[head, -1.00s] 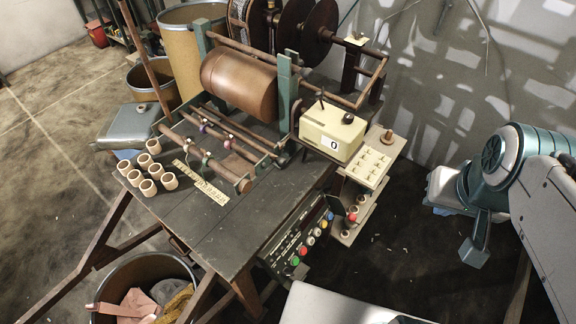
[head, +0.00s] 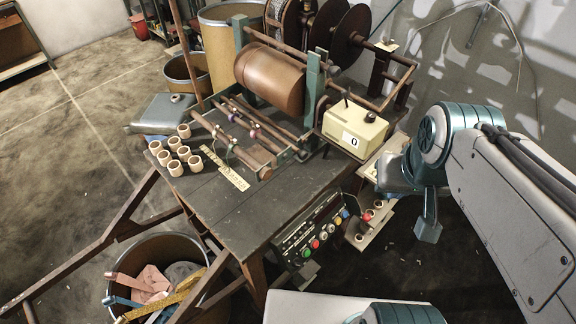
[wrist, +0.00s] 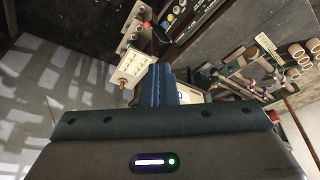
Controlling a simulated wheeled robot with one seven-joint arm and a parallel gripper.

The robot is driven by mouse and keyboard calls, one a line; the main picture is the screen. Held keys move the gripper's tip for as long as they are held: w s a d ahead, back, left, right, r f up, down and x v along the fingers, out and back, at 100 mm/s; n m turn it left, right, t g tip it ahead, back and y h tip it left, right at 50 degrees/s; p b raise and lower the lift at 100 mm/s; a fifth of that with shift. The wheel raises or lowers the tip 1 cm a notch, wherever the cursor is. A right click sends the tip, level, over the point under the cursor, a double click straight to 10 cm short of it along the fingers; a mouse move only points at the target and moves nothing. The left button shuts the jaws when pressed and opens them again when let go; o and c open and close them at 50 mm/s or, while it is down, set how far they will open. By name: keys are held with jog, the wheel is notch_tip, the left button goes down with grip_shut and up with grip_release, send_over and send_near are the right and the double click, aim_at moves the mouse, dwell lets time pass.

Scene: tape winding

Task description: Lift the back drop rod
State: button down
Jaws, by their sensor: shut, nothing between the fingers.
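Several brown rods lie side by side on the bench in front of a copper-brown drum (head: 270,78). The rearmost of these rods (head: 265,122) runs slantwise between the teal drum supports and the front rods (head: 228,138); I cannot tell for sure that it is the back drop rod. My gripper (head: 427,232) is shut and empty, fingers pointing down, to the right of the bench and well apart from the rods. In the wrist view its shut fingers (wrist: 158,86) stand in the middle, and the rods (wrist: 236,72) show small at the right.
A cream counter box (head: 354,130) reading 0 stands between my gripper and the rods. Pale cups (head: 175,158) and a yellow ruler strip (head: 224,168) are at the bench's left. A button panel (head: 312,230) hangs at its front. The bare bench front (head: 235,205) is clear.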

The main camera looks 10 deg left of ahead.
jog(key=w+a+f+m+g+y+b, duration=0.25)
jog(key=a+f+m+y+b, duration=0.35)
jog(key=f+b, duration=0.35)
jog(key=w+a+f+m+g+y+b, duration=0.1)
jog(key=w+a+f+m+y+b, duration=0.2)
jog(key=a+f+m+y+b, duration=0.5)
jog(key=w+d+f+m+t+b, duration=0.2)
jog(key=w+f+m+t+b, duration=0.3)
jog(key=w+m+b, duration=0.1)
jog(key=w+d+f+m+t+y+b, duration=0.1)
jog(key=w+d+f+m+t+b, duration=0.2)
jog(key=w, duration=0.6)
notch_tip(320, 180, down, 3)
jog(key=m+t+b, duration=0.2)
jog(key=m+b, duration=0.1)
jog(key=shift+w+d+r+m+t+b, duration=0.2)
jog(key=shift+d+m+t+b, duration=0.1)
jog(key=shift+d+t+b, duration=0.1)
jog(key=shift+a, duration=0.1)
